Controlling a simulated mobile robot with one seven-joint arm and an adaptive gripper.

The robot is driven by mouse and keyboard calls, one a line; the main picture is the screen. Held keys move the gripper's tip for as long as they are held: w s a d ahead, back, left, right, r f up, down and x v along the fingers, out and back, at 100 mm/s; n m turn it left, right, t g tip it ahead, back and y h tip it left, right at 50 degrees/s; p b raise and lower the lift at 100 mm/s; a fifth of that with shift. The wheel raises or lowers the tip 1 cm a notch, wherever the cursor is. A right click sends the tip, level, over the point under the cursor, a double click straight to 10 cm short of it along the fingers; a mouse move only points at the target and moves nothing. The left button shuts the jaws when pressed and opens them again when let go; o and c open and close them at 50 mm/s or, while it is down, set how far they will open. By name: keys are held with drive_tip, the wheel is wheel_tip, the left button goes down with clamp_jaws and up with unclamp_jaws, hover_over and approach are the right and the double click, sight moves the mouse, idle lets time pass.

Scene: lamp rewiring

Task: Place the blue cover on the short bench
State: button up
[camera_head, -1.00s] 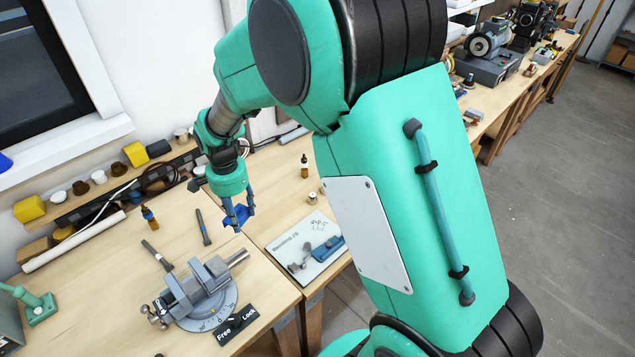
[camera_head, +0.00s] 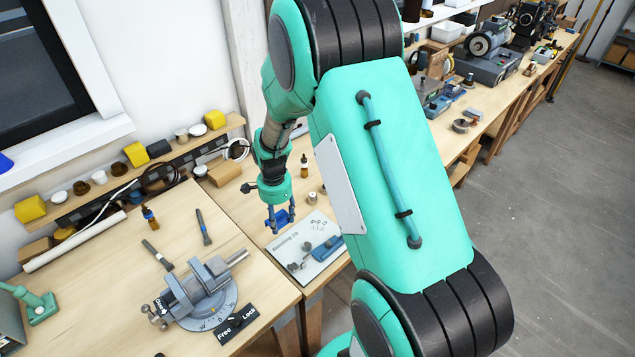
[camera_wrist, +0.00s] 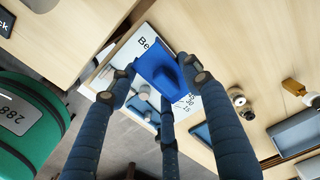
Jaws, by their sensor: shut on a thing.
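My gripper (camera_head: 279,222) is shut on the blue cover (camera_head: 281,216) and holds it in the air above the bench with the white printed board. In the wrist view, the blue cover (camera_wrist: 165,75) sits between the fingers of my gripper (camera_wrist: 160,82). Which bench is the short bench I cannot tell for certain; the bench section under the gripper (camera_head: 244,202) joins the vise bench (camera_head: 105,270) at a seam.
A white printed board (camera_head: 318,268) lies below, with a blue tool and small grey parts on it. A vise (camera_head: 200,290) stands on the left bench. A small brown bottle (camera_head: 304,168) and a small jar (camera_head: 312,198) stand near the gripper.

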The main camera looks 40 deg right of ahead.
wheel_tip(320, 180, down, 5)
drive_tip(key=shift+w+f, duration=0.1)
idle(0.4)
drive_tip(key=w+d, duration=0.1)
drive_tip(key=w, duration=0.4)
drive_tip(key=w+d+f, duration=0.1)
drive_tip(key=w+d, duration=0.1)
drive_tip(key=w, duration=0.3)
drive_tip(key=w+d, duration=0.2)
drive_tip(key=w, duration=0.3)
drive_tip(key=shift+w+f, duration=0.1)
drive_tip(key=shift+f, duration=0.05)
drive_tip(key=shift+f, duration=1.75)
drive_tip(key=shift+f, duration=0.15)
drive_tip(key=o, duration=1.2)
